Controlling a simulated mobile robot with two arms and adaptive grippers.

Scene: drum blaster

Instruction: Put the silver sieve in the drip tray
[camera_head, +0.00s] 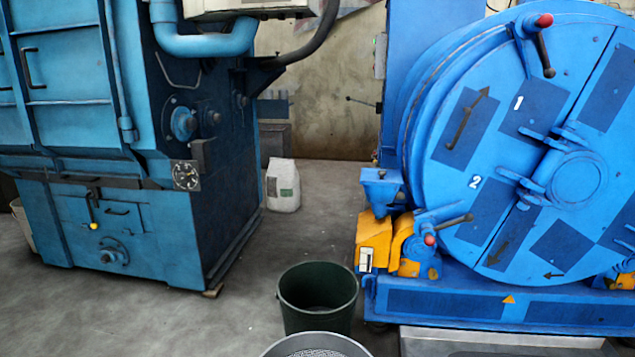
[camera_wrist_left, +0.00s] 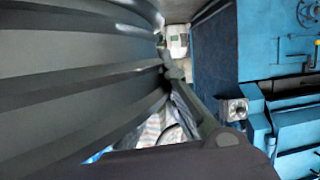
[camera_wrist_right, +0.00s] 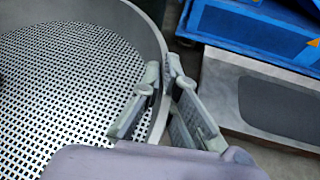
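The silver sieve (camera_head: 315,347) is a round pan with a perforated bottom, cut off by the lower edge of the head view. It fills the left of the right wrist view (camera_wrist_right: 65,80). My right gripper (camera_wrist_right: 162,72) has one finger inside the sieve's rim and one outside, closed on the rim. A low grey metal tray (camera_head: 500,343), seemingly the drip tray, lies before the blue drum machine; it shows right of the sieve in the right wrist view (camera_wrist_right: 222,90). In the left wrist view a dark finger of my left gripper (camera_wrist_left: 197,110) shows beside a dark ridged surface; its opening is unclear.
A dark green bin (camera_head: 318,302) stands just behind the sieve. The blue drum machine (camera_head: 540,130) fills the right, and a teal machine (camera_head: 120,220) the left. A white bag (camera_head: 283,185) stands on the floor between them. The floor at left front is clear.

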